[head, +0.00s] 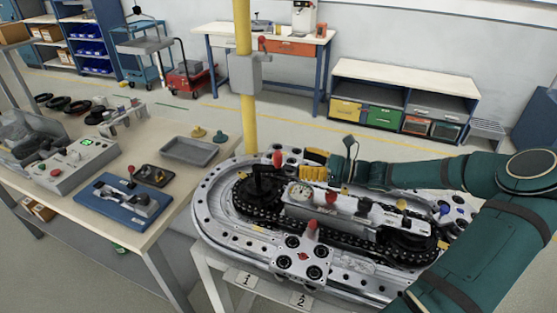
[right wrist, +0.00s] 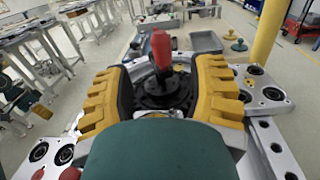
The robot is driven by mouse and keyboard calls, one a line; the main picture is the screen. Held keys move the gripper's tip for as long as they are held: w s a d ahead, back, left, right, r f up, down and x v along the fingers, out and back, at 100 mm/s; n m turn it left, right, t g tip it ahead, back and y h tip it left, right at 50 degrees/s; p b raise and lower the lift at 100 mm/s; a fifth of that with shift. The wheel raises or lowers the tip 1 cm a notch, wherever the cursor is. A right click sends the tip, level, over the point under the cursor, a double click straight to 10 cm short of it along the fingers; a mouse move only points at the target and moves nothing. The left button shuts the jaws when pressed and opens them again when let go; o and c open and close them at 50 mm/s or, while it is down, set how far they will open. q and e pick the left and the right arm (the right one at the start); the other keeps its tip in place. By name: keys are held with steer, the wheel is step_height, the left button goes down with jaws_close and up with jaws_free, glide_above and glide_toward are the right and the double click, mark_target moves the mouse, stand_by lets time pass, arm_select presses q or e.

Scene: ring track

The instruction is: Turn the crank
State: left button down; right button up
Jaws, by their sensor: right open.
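The crank has an upright red handle (head: 277,158) on a black base over the left wheel of the ring track (head: 215,215). In the right wrist view the red handle (right wrist: 161,48) stands ahead, centred between the fingers. My right gripper (head: 304,165) has yellow-padded fingers and reaches in from the right, just right of the handle. In the right wrist view my right gripper (right wrist: 164,78) has its fingers spread wide, with a visible gap on both sides of the handle. The lower crank is partly hidden by the gripper. My left gripper is not in view.
A yellow post (head: 245,105) rises behind the track. A side table at left holds a grey tray (head: 190,151) and a blue-based fixture (head: 122,202).

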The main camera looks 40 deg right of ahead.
mark_target(278, 157)
steer(key=b+x, duration=0.1)
steer(key=x, duration=0.6)
steer(key=shift+w+a+b, duration=0.1)
steer(key=shift+w+b, duration=0.3)
jaws_close()
